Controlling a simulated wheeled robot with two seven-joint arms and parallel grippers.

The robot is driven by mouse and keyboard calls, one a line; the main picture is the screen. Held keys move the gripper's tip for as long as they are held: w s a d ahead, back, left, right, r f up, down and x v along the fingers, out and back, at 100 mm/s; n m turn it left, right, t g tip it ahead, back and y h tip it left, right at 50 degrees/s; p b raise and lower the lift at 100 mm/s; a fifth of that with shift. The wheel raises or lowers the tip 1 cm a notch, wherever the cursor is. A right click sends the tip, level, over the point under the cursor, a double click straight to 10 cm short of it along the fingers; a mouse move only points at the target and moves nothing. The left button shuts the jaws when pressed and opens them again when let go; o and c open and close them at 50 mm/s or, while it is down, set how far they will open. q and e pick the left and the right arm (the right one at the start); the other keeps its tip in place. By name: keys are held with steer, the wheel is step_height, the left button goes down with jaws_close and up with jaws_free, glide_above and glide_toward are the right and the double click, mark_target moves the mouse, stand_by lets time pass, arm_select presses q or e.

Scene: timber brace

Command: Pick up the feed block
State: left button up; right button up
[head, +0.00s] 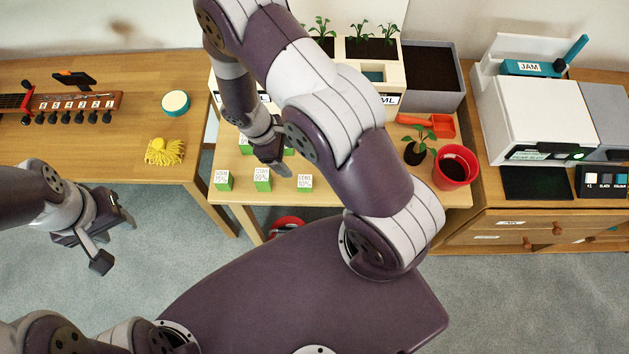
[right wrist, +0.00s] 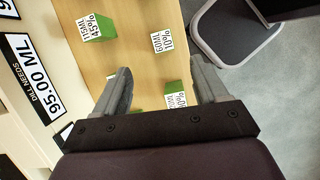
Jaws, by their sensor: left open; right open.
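Several small green blocks with white printed labels stand on the middle wooden table. In the head view, three stand in a front row: the left block (head: 223,181), the middle block (head: 262,180) and the right block (head: 304,183). Others behind are partly hidden by my right gripper (head: 270,155), which is open over the blocks. In the right wrist view, a block (right wrist: 175,96) shows between the open fingers (right wrist: 160,68); two more blocks (right wrist: 97,26) (right wrist: 163,41) lie beyond the fingertips. I cannot tell which is the feed block. My left gripper (head: 108,238) is open and empty over the floor.
A white planter (head: 395,75) with seedlings, a "DILL NEEDS 95.00 ML" sign (right wrist: 33,80) and a grey soil box (head: 455,98) stand behind the blocks. A red pot (head: 455,167) and an orange scoop (head: 440,125) are at the right. Yellow yarn (head: 164,152) lies on the left table.

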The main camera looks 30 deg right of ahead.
steer(key=n, duration=0.1)
glide_toward(313, 186)
steer(key=shift+h, duration=0.3)
steer(key=x, duration=0.2)
steer(key=p+x, duration=0.1)
steer(key=x, duration=0.2)
steer(key=shift+s+a+f+p, duration=0.1)
steer(key=shift+a+f+p, duration=0.05)
steer(key=shift+f+p, duration=0.25)
steer(key=shift+f, duration=0.3)
steer(key=c, duration=1.1)
arm_select(q)
steer(key=shift+a+r, duration=0.3)
steer(key=shift+r, duration=0.5)
arm_select(e)
steer(key=shift+o, duration=0.2)
steer(key=shift+r, duration=0.15)
